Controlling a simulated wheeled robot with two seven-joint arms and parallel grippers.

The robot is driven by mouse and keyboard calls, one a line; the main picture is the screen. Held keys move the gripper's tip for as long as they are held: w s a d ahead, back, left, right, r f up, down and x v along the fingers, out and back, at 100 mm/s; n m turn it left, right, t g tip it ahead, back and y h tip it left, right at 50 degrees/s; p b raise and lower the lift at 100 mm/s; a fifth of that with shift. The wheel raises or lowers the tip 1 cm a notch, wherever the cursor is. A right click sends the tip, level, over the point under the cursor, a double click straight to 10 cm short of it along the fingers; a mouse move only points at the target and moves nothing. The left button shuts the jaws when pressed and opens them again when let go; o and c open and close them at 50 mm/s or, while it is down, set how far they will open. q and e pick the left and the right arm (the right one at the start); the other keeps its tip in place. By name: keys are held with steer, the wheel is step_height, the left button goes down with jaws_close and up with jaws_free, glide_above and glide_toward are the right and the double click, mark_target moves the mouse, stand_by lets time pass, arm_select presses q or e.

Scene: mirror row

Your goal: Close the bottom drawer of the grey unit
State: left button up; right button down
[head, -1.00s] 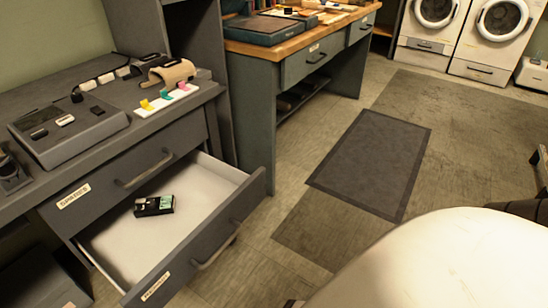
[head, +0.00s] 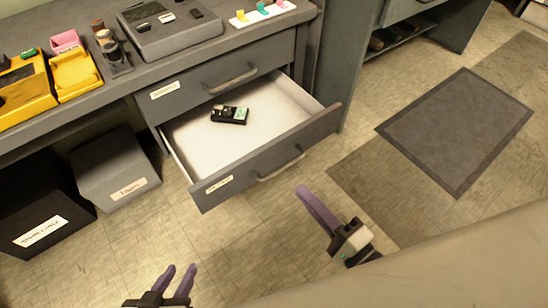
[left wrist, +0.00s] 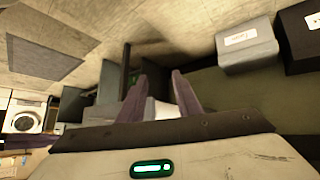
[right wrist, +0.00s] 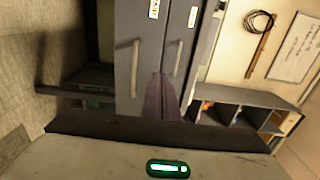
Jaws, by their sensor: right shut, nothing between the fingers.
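The grey unit's bottom drawer (head: 262,160) is pulled well out, with a white interior and a bar handle (head: 281,166). A black device (head: 229,115) with a greenish face lies inside it. The top drawer (head: 222,84) is shut. My right gripper (head: 304,192) is shut and empty, in front of the drawer front and right of its handle, apparently apart from it. The right wrist view shows the bottom handle (right wrist: 135,68) left of the shut fingers (right wrist: 160,80). My left gripper (head: 178,268) is open and empty, low over the floor; its spread fingers (left wrist: 160,75) show in its wrist view.
Two bins, one grey (head: 115,170) and one black (head: 40,225), stand under the worktop left of the drawers. A yellow tray (head: 75,74) and a grey desk device (head: 170,28) sit on top. A dark mat (head: 455,130) lies on the floor at the right.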

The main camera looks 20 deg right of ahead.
mark_target(265, 151)
steer(key=b+x, duration=0.1)
steer(key=x, duration=1.1)
steer(key=shift+w, duration=0.1)
